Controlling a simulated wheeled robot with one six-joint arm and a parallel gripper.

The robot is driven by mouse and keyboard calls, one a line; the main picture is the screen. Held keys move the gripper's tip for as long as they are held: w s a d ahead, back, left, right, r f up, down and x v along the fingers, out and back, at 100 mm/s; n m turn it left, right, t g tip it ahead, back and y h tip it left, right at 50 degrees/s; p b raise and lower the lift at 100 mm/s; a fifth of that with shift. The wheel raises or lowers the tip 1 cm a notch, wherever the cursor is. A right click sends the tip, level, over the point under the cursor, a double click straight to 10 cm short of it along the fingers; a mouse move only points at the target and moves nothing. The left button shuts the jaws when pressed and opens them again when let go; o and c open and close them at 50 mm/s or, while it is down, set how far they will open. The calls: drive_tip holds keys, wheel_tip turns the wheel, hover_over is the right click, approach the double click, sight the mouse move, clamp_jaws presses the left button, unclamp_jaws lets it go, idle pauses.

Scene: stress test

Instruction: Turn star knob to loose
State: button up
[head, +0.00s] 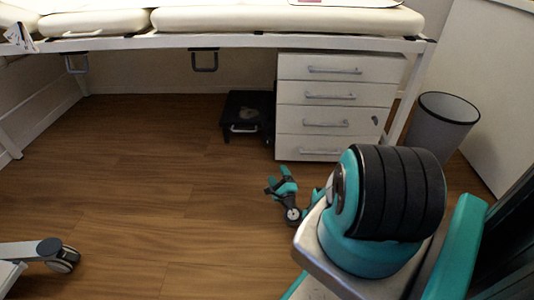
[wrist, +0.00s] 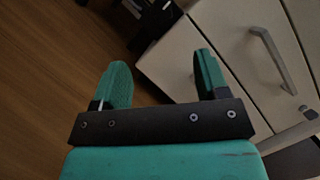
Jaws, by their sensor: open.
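I cannot make out a star knob in either view. My gripper (head: 278,181) is low over the wooden floor in the head view, in front of the white drawer unit (head: 341,112). In the wrist view my gripper (wrist: 162,60) has its two teal fingers spread wide apart, with nothing between them. The drawer unit (wrist: 238,35) shows behind and right of the fingers there. Part of my arm covers the lower right of the head view and hides what lies behind it.
A padded couch (head: 285,20) on a white frame spans the back, with dark brackets below. A black step stool (head: 240,108) stands left of the drawers, a grey bin (head: 440,125) right. A castor (head: 62,257) is at lower left. The middle floor is clear.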

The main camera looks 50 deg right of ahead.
drive_tip(key=b, duration=1.3)
approach(268, 144)
drive_tip(key=x, duration=0.7)
drive_tip(key=shift+w+d+f, duration=0.1)
drive_tip(key=shift+w+f, duration=0.15)
drive_tip(key=shift+w, duration=0.1)
drive_tip(key=shift+w+d+f+b, duration=0.1)
drive_tip(key=shift+w+d+b, duration=0.2)
drive_tip(key=shift+b, duration=0.75)
drive_tip(key=b, duration=0.2)
drive_tip(key=w+b, duration=0.1)
drive_tip(key=b, duration=0.1)
drive_tip(key=shift+d, duration=0.3)
drive_tip(key=shift+w+r+b, duration=0.2)
drive_tip(key=shift+r+b, duration=0.15)
drive_tip(key=shift+b, duration=0.6)
drive_tip(key=shift+d+r+b, duration=0.1)
drive_tip(key=shift+b, duration=0.2)
drive_tip(key=shift+r, duration=0.25)
